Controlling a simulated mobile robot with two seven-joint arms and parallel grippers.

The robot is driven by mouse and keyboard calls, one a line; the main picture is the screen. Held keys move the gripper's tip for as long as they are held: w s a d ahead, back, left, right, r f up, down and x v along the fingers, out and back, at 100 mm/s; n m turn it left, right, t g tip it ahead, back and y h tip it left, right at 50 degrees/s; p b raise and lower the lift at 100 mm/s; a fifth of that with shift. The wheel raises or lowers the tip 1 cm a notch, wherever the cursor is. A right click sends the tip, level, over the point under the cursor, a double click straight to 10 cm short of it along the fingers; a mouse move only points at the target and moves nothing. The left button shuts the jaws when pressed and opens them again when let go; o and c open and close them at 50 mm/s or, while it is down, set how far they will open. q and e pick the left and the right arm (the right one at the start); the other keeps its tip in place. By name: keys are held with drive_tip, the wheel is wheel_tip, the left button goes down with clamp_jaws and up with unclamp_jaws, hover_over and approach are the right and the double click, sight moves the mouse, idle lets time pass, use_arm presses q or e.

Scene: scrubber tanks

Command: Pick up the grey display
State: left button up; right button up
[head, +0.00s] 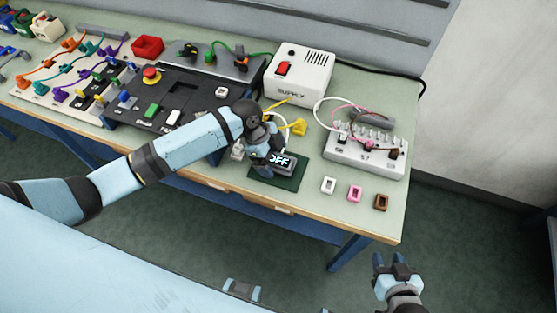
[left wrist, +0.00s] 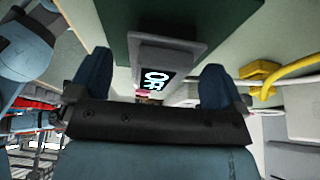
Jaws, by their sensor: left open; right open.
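My right gripper (head: 393,270) is open and empty, off the table's front edge at the lower right.
A white supply box (head: 300,75) stands behind the display, with yellow clamps (head: 299,127) and cables between. A white terminal block (head: 362,155) is to the right. Small white, pink and brown blocks (head: 355,193) stand near the front edge. A black panel (head: 165,100) lies left.

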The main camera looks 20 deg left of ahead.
sight(274, 158)
use_arm(q)
drive_tip(key=shift+d+f, duration=0.15)
drive_tip(key=shift+f, duration=0.3)
drive_tip(key=c, duration=1)
drive_tip(key=shift+r, duration=0.15)
wheel_tip(274, 158, up, 20)
drive_tip(key=shift+f, duration=0.1)
